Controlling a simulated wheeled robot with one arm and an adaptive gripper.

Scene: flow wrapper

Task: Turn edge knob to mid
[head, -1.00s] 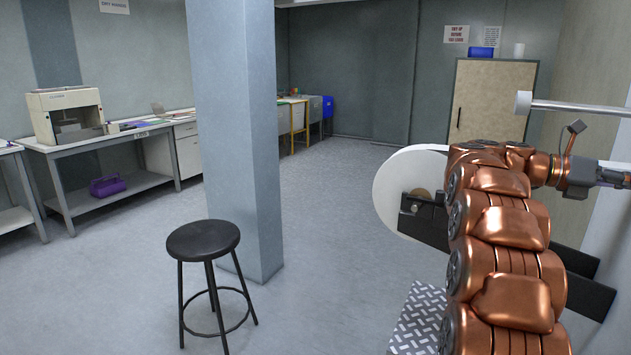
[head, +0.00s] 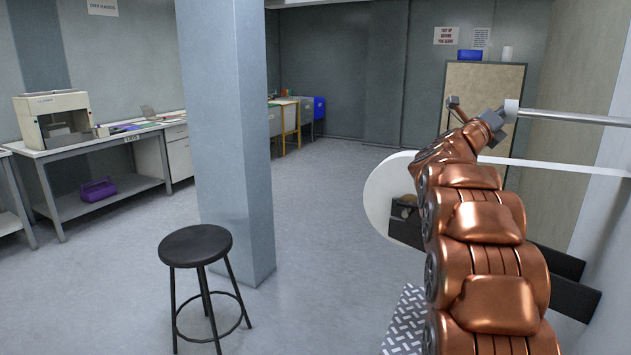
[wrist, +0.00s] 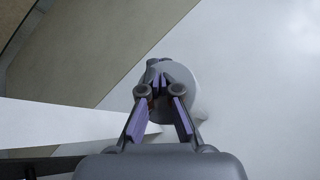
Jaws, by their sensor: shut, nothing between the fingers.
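In the wrist view, my gripper (wrist: 157,76) is shut and empty, its dark fingers with purple pads meeting at the tips. Directly behind the fingertips is a rounded grey part (wrist: 179,66) with a pale cylindrical side; it may be the edge knob, but I cannot be sure. The fingers overlap it in the picture, and I cannot tell whether they touch it. In the head view, my gripper end (head: 492,122) is beside the pale end cap (head: 511,111) of a horizontal metal rod (head: 570,118). The fingertips are not clear there.
A large white disc (head: 381,199) stands left of my arm. A pale wall panel (head: 610,200) is close on the right. A black stool (head: 196,247) and a grey pillar (head: 228,150) stand left, with open floor between them and the machine.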

